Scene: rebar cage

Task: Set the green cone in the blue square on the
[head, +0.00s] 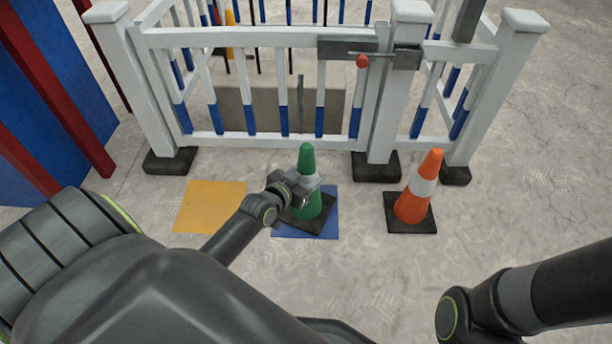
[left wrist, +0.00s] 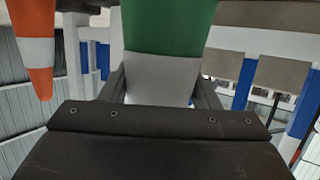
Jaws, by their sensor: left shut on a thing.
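The green cone (head: 306,160) has a white band and a black base and looks upright in the head view. My left gripper (head: 304,186) is shut on the cone around its white band. The left wrist view shows the green cone (left wrist: 168,25) and its white band between the two fingers. The cone's base is over the blue square (head: 290,232) on the floor, covering much of it. I cannot tell whether the base touches the floor. My right gripper is out of view; only part of that arm shows at bottom right.
A yellow square (head: 208,205) lies left of the blue one. An orange cone (head: 420,187) stands to the right; it also shows in the left wrist view (left wrist: 37,45). A white and blue fence (head: 260,139) with a latched gate runs just behind. Floor at right is clear.

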